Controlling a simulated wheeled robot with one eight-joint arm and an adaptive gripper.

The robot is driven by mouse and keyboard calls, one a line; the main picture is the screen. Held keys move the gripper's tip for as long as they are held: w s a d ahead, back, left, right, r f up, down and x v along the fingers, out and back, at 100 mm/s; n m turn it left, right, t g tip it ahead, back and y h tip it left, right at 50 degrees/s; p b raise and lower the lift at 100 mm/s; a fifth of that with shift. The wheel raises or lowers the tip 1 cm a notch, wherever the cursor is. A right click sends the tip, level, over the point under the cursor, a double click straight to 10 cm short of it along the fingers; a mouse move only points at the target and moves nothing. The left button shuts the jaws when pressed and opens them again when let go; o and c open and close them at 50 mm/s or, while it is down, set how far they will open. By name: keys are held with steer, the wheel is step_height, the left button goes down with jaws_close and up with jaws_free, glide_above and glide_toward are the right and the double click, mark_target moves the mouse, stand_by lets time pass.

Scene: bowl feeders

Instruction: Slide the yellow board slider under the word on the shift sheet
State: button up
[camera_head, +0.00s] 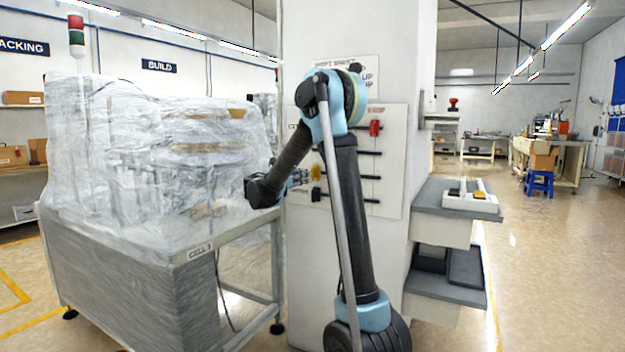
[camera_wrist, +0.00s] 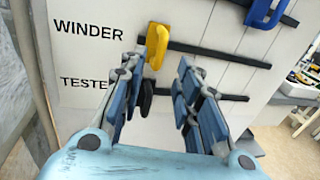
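The yellow slider (camera_wrist: 156,45) sits at the left end of a black rail on the white board, beside the word WINDER in the wrist view. It also shows in the head view (camera_head: 316,172), just right of my gripper (camera_head: 301,177). In the wrist view my gripper (camera_wrist: 156,88) is open and empty. Its fingers point at the board, with the yellow slider beyond the gap between them. The shift sheet (camera_head: 362,62) hangs above the board (camera_head: 393,190); my arm hides much of it, and only parts of its words show.
A black slider (camera_wrist: 147,97) is on the rail below, near TESTER. A blue slider (camera_wrist: 262,12) is higher up at the right. A red slider (camera_head: 375,127) shows near the board's top. A wrapped machine (camera_head: 175,150) on a bench stands left; a shelf (camera_head: 440,206) juts out right.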

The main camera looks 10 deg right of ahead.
steer(key=x, duration=0.6)
steer(key=shift+w+d, duration=0.15)
steer(key=shift+d, duration=0.05)
steer(key=shift+c, duration=0.2)
